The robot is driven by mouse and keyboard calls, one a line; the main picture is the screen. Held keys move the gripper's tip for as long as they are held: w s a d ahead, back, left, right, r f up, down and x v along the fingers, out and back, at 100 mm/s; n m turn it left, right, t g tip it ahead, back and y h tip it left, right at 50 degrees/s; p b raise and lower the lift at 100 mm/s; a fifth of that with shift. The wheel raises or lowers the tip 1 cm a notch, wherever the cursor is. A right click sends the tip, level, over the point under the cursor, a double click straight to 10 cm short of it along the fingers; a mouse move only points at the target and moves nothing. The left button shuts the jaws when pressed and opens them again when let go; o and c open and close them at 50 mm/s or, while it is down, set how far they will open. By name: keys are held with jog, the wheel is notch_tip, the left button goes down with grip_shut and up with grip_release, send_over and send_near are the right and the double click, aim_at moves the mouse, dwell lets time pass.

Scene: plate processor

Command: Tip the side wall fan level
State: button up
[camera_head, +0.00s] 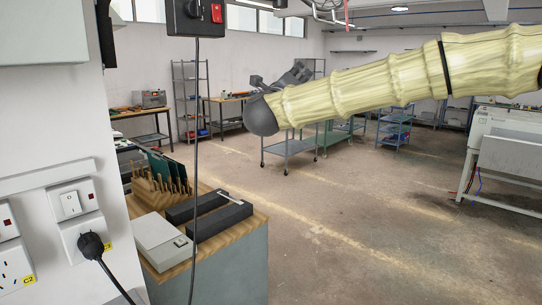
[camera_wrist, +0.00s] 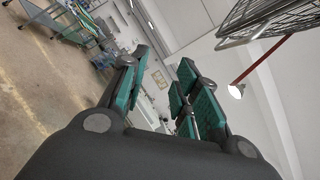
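No whole fan shows clearly in either view. A grey wire cage (camera_wrist: 262,18) is at the top right of the wrist view and may be the guard of the side wall fan; its edge is cut off. Wire and metal parts (camera_head: 330,11) at the top of the head view may belong to it, but I cannot tell. My gripper (camera_wrist: 162,88) is open, its teal-padded fingers apart with nothing between them. In the head view my gripper (camera_head: 283,76) is in mid-air at the end of my arm, partly hidden behind the wrist. It touches nothing that I can see.
A switch box (camera_head: 196,17) with a hanging cable is at the upper left. Wall sockets (camera_head: 75,215) with a black plug are at the left. A wooden-topped bench (camera_head: 240,228) holds a rack and boxes. A trolley (camera_head: 290,147) stands beyond. The floor (camera_head: 330,235) is clear.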

jog(key=a+f+n+g+y, duration=0.15)
jog(key=f+n+y, duration=0.35)
jog(key=f, duration=1.2)
jog(key=a+f+n+g+y, duration=0.1)
jog(key=a+f+n+y, duration=0.15)
jog(key=f+n, duration=1.05)
jog(key=s+d+f+n+g+y, duration=0.15)
jog(key=s+f, duration=0.35)
jog(key=f, duration=1.1)
jog(key=s+d+f+n+g+y, duration=0.1)
jog(key=s+f+g, duration=0.35)
jog(key=f, duration=1.05)
jog(key=s+d+f+n+g, duration=0.2)
jog(key=s+d+f+n, duration=0.1)
jog(key=s+f, duration=0.7)
jog(key=s+d+f+n+g, duration=0.35)
jog(key=s+f, duration=0.55)
jog(key=s, duration=0.3)
jog(key=s+d+f+n+g, duration=0.2)
jog(key=s+d, duration=0.3)
jog(key=s, duration=0.7)
jog(key=s+d+f+n+g+h, duration=0.1)
jog(key=s+d+f+n+g, duration=0.1)
jog(key=s, duration=1.1)
jog(key=d+f+g, duration=0.1)
jog(key=d+f, duration=0.1)
jog(key=d, duration=0.1)
jog(key=shift+s+f+g, duration=0.25)
jog(key=shift+f+g, duration=0.05)
jog(key=shift+g, duration=0.1)
